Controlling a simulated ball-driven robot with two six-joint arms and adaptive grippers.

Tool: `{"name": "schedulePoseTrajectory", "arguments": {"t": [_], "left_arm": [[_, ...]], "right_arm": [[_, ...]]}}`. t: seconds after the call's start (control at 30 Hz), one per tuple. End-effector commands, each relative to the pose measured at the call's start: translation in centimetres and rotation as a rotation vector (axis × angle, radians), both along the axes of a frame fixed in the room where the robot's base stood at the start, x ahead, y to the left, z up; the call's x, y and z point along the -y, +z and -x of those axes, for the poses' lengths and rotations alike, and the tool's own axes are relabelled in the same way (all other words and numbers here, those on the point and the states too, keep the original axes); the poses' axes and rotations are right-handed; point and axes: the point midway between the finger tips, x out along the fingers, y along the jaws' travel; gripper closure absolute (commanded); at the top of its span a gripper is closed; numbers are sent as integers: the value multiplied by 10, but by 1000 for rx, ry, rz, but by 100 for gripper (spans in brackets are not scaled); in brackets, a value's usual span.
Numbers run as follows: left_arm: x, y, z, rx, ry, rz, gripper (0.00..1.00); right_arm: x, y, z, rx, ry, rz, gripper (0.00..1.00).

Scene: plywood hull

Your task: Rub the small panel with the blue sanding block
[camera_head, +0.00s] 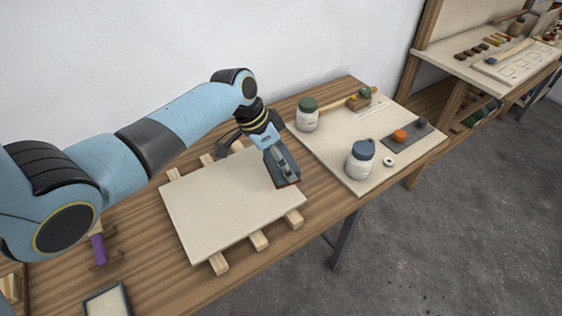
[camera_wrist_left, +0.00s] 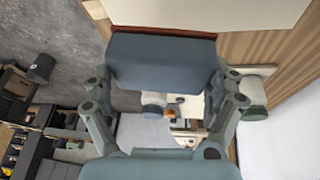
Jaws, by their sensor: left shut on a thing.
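The small panel (camera_head: 225,205) is a pale flat board lying on several wooden battens on the workbench. My left gripper (camera_head: 279,158) is shut on the blue sanding block (camera_head: 288,174), a dark blue-grey block with a reddish-brown underside. The block is at the panel's upper right edge in the head view; I cannot tell whether it touches the surface. In the left wrist view the block (camera_wrist_left: 160,62) sits between both fingers, and the panel (camera_wrist_left: 210,10) is at the top edge. My right gripper is not in view.
A pale board (camera_head: 330,150) beside the panel holds a green-lidded jar (camera_head: 307,115), a blue-lidded jar (camera_head: 360,160) and small tools. A purple-handled tool (camera_head: 98,250) and a dark-framed tray (camera_head: 107,301) lie at the lower left. The workbench (camera_head: 165,275) ends at its front edge.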

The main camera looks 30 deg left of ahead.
Motion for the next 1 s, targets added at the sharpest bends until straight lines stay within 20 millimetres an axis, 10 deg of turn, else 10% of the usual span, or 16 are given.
{"name": "schedulePoseTrajectory", "arguments": {"t": [1.0], "left_arm": [[0,40,0,1,0,0,44]], "right_arm": [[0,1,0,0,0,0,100]]}}
